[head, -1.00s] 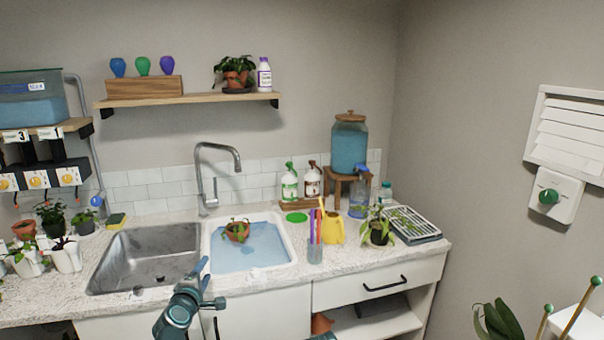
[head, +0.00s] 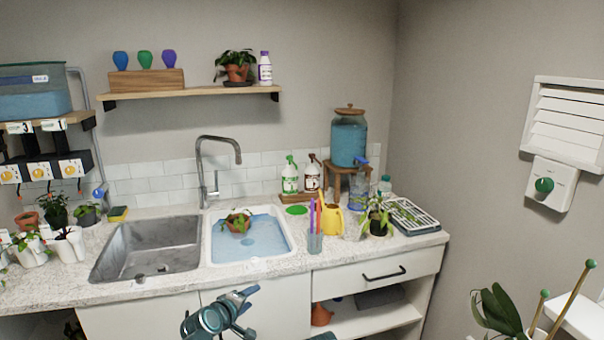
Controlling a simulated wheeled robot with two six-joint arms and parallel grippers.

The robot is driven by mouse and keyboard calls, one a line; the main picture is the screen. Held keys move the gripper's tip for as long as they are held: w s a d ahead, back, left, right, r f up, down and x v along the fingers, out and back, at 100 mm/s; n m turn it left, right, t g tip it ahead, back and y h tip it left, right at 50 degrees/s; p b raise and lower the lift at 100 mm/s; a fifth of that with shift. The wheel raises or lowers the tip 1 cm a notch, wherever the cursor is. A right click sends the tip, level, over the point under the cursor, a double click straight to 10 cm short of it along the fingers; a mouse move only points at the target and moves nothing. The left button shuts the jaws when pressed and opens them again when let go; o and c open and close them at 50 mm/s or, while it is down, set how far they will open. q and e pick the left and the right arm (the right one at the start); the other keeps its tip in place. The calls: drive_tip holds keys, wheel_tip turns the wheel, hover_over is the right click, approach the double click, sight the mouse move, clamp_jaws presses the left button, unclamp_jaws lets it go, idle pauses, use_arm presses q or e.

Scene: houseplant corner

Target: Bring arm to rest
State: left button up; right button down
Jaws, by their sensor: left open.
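My left gripper (head: 246,307) is low in the head view, in front of the cabinet doors and below the counter's front edge. Its jaws are open and nothing shows between them. It is apart from the counter (head: 180,292) and the cabinet front. Only a small dark part of my right arm may show at the bottom edge; its gripper is not visible.
The white basin (head: 292,252) holds water and a potted plant (head: 238,221). The steel sink (head: 150,250) beside it looks empty. A pen cup (head: 315,243) and yellow watering can (head: 331,218) stand near the right. Plant stakes (head: 572,297) rise at the lower right.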

use_arm(q)
drive_tip(key=s+d+f+m+g+b, duration=0.4)
drive_tip(key=s+d+f+m+g, duration=0.45)
drive_tip(key=s+f, duration=0.45)
drive_tip(key=s+f+m+g+y+b, duration=0.3)
drive_tip(key=s+f+m+g+y, duration=0.25)
drive_tip(key=s, duration=0.55)
wheel_tip(320, 180, up, 16)
drive_tip(key=t+p, duration=0.1)
drive_tip(key=p, duration=1.5)
drive_tip(key=shift+s+f+t+p, duration=0.2)
drive_tip(key=shift+s+t+p, duration=0.2)
